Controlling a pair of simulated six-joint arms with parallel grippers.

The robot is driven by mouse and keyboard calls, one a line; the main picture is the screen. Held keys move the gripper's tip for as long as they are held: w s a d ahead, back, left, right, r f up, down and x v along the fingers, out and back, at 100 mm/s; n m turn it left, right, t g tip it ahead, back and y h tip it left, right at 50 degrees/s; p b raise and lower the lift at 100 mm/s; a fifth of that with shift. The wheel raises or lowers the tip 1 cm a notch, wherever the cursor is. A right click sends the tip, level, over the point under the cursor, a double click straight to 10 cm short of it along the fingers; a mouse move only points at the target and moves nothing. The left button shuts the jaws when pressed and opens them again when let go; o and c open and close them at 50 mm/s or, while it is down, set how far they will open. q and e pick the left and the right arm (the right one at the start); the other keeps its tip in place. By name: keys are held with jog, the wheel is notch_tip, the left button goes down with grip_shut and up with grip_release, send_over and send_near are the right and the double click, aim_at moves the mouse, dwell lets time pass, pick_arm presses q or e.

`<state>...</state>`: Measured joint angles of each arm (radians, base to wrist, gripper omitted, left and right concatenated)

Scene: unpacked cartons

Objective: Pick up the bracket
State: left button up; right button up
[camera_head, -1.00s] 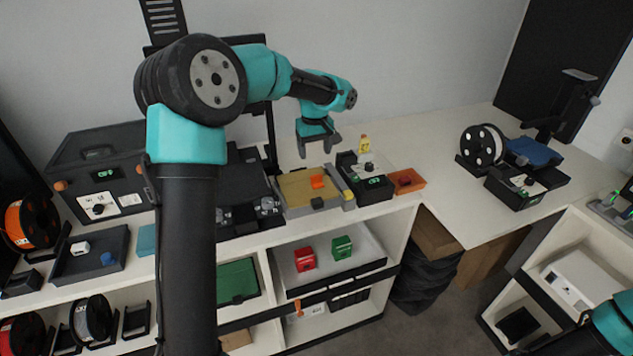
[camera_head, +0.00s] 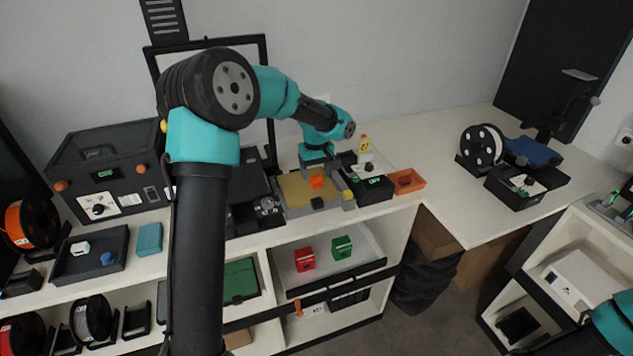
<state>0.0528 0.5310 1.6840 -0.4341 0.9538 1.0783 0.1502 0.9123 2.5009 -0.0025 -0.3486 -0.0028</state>
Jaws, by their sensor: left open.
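A small orange piece, which I take to be the bracket (camera_head: 317,182), lies on the tan plate (camera_head: 294,188) of the printer-like unit on the white bench. My left gripper (camera_head: 321,178) is low over this plate, pointing down. Its fingers are spread, one on each side of the orange piece as seen from here. I cannot tell whether they touch it.
A black control box (camera_head: 374,190) and an orange tray (camera_head: 405,181) stand right of the plate. A yellow-labelled bottle (camera_head: 365,147) is behind. A black bin (camera_head: 92,257) and teal block (camera_head: 149,239) are left.

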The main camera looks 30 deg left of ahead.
aim_at(317, 181)
pick_arm(q)
jog(key=shift+f, duration=1.4)
jog(key=shift+c, duration=0.3)
jog(key=c, duration=0.9)
